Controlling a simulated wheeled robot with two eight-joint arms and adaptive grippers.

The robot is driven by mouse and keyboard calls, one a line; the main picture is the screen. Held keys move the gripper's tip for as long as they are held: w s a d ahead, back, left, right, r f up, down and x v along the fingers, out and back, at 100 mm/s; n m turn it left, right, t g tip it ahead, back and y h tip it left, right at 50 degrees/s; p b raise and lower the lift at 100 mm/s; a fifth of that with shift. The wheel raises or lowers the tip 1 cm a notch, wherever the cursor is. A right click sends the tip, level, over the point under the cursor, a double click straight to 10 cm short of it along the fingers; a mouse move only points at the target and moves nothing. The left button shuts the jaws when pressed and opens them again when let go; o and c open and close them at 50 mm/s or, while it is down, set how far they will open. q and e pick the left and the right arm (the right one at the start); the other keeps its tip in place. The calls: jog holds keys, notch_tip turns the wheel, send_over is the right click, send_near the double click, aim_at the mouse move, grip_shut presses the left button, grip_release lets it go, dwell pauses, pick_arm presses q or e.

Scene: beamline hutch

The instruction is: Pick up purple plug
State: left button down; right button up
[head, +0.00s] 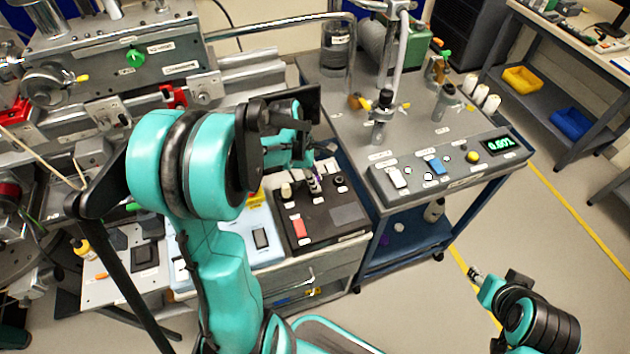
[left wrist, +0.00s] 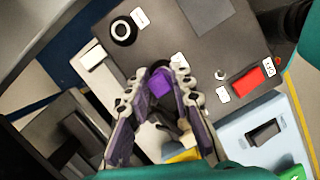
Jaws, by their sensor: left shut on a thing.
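The purple plug (left wrist: 160,83) shows between the fingertips of my left gripper (left wrist: 160,88) in the left wrist view. The fingers are shut on it, above the dark panel box (left wrist: 215,60). I cannot tell whether the plug is still seated in the panel. In the head view my left gripper (head: 313,182) points down at the same dark box (head: 345,213), and the fingers largely hide the plug. My right gripper (head: 475,274) is low at the right, over the floor and away from the box; its fingers are too small to read.
The dark box carries a red switch (head: 299,227), also in the left wrist view (left wrist: 246,81), and a round black socket (left wrist: 121,31). A light-blue box (head: 262,256) adjoins it. A grey cart (head: 330,72) with a control panel (head: 460,178) stands to the right. Floor is clear at lower right.

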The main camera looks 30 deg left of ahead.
pick_arm(q)
notch_tip(320, 180, up, 4)
jog(key=shift+f+p, duration=0.2)
jog(key=shift+p, duration=0.55)
jog(key=d+r+p, duration=0.3)
jog(key=d+r, duration=0.3)
jog(key=d, duration=0.5)
jog(key=shift+s+d, duration=0.35)
jog(key=shift+s, duration=0.05)
pick_arm(e)
notch_tip(320, 180, up, 5)
jog(key=shift+r, duration=0.1)
pick_arm(q)
jog(key=shift+a, duration=0.1)
